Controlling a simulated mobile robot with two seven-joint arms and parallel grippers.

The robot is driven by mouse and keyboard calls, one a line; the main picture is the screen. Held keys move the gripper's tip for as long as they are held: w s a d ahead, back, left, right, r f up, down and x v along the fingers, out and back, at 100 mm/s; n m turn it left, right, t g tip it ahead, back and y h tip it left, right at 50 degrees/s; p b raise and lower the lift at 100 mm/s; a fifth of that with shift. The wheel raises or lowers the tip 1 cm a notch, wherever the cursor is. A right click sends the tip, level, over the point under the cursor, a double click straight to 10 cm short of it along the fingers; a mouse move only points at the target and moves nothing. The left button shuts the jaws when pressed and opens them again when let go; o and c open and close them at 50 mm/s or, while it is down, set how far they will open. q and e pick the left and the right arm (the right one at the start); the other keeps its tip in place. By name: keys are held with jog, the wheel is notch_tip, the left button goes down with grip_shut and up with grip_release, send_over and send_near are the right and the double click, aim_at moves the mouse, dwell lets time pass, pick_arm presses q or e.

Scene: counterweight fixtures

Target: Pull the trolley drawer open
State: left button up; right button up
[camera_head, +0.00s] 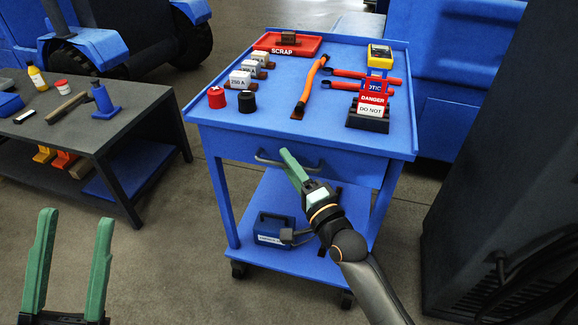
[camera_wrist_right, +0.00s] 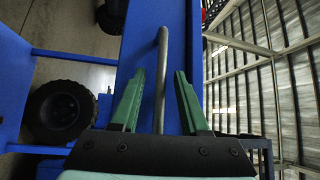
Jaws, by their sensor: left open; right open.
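The blue trolley (camera_head: 221,186) stands in the middle of the head view. Its drawer (camera_head: 345,168) is in the front under the top and looks closed. A grey bar handle (camera_head: 268,161) runs across the drawer front, and it also shows in the right wrist view (camera_wrist_right: 162,60). My right gripper (camera_head: 286,164) is at the handle. In the right wrist view its green fingers (camera_wrist_right: 160,80) are apart, with the handle bar running between them and apparently not clamped. My left gripper (camera_head: 76,222) is open and empty at the lower left, away from the trolley.
The trolley top carries a red scrap tray (camera_head: 309,49), fuses, cable lugs, a yellow meter (camera_head: 379,55) and a danger sign (camera_head: 372,105). A blue case (camera_head: 272,229) sits on the lower shelf. A dark bench (camera_head: 104,121) stands left, a dark cabinet (camera_head: 495,150) right.

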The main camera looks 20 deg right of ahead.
grip_shut()
dwell(0.4)
dwell(1.1)
